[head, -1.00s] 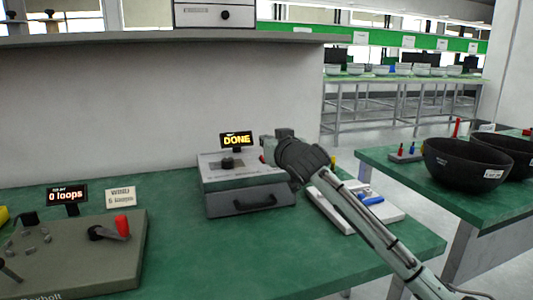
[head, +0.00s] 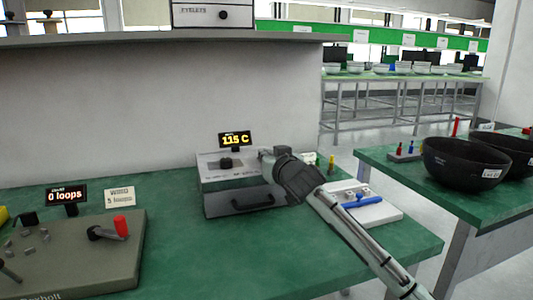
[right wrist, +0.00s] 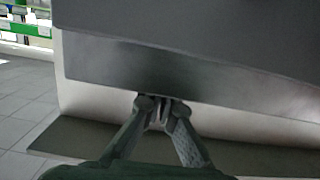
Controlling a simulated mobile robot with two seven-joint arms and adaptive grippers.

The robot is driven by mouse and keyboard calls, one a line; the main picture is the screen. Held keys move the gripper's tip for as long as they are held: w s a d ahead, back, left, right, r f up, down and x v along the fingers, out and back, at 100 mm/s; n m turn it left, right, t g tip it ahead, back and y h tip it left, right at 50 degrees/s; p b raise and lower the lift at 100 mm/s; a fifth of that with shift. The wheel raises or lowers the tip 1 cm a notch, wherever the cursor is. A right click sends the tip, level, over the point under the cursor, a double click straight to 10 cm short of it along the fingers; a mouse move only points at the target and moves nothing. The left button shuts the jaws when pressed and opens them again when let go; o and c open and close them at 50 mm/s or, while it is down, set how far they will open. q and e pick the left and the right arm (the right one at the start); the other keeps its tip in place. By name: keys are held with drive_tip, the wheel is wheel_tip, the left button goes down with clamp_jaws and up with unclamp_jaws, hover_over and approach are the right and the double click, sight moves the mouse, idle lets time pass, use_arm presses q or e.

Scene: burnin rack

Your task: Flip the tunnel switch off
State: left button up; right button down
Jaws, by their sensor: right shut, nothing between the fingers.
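The tunnel (head: 218,183), a grey box with a drawer handle and a dark knob on top, stands on the green bench in the head view. Its display (head: 235,139) reads 115 C. My right gripper (head: 266,154) is at the box's upper right corner, fingers shut and empty. In the right wrist view, the shut fingertips (right wrist: 158,102) are at the lower edge of a grey panel (right wrist: 190,70); I cannot tell whether they touch it. I cannot make out the switch; my gripper covers that corner of the box. My left gripper is out of view.
A white tray (head: 378,214) with a blue-handled tool (head: 362,201) lies right of the box, partly behind my arm. A loop-counter board (head: 75,262) with a red-handled crank (head: 121,226) is at left. Dark bowls (head: 465,163) stand on the right bench. Bench front centre is clear.

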drive_tip(key=shift+a+r, duration=0.1)
drive_tip(key=shift+r, duration=0.2)
drive_tip(key=r+p, duration=0.3)
drive_tip(key=shift+w+r, duration=0.25)
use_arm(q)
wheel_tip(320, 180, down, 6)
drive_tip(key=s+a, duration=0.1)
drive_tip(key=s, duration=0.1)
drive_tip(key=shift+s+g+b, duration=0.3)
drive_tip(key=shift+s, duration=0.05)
use_arm(e)
drive_tip(key=r+v, duration=0.2)
drive_tip(key=v, duration=0.7)
drive_tip(key=shift+s+r, duration=0.2)
drive_tip(key=shift+s, duration=0.05)
